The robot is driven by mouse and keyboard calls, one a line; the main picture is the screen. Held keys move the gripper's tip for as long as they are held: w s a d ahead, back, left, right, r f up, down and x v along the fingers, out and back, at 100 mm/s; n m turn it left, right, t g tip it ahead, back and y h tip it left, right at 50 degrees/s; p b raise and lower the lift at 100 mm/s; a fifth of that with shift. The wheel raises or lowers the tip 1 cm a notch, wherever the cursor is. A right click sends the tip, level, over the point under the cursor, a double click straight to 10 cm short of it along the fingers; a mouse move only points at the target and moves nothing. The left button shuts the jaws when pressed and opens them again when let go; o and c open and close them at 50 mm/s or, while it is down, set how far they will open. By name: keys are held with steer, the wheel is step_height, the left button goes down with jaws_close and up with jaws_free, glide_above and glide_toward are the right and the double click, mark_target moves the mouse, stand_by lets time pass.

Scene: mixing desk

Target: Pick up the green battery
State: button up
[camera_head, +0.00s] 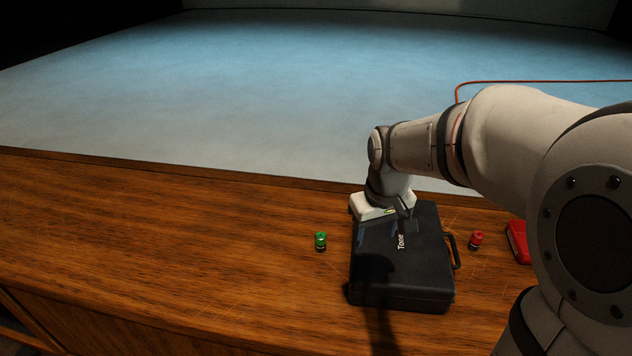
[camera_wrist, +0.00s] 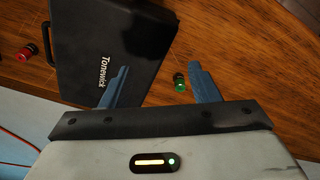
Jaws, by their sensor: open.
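The green battery (camera_head: 320,241) stands on the wooden desk, just left of a black case, in the head view. It has a green top and a dark lower part. My gripper (camera_head: 401,217) is over the black case in the head view. In the wrist view my gripper (camera_wrist: 158,78) has its two blue-grey fingers spread apart, with nothing held between them.
The black case (camera_head: 412,275), marked "Tonewick", lies flat below my gripper. A red battery-like item (camera_head: 477,240) and a red object (camera_head: 518,242) are to its right. The desk's left part (camera_head: 150,240) is clear. An orange cable (camera_head: 540,81) lies beyond the desk.

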steer(key=w+a+f+n+g+p, duration=0.1)
steer(key=w+a+f+n, duration=0.15)
steer(key=w, duration=0.35)
steer(key=w+a+f+n+p, duration=0.1)
steer(key=w+a+f+p, duration=0.15)
steer(key=w, duration=0.45)
steer(key=n+p, duration=0.1)
steer(key=n, duration=0.2)
glide_above(321, 234)
steer(key=shift+m+g, duration=0.25)
steer(key=shift+g, duration=0.05)
steer(key=f, duration=0.8)
steer(key=shift+s+d, duration=0.15)
steer(key=shift+d, duration=0.2)
steer(key=f, duration=0.2)
steer(key=f+p, duration=0.1)
steer(key=f, duration=0.2)
steer(key=f+p, duration=0.1)
steer(key=f, duration=0.2)
steer(key=shift+a+f, duration=0.1)
steer(key=shift+a, duration=0.3)
steer(key=shift+c, duration=0.2)
steer(key=c, duration=1.1)
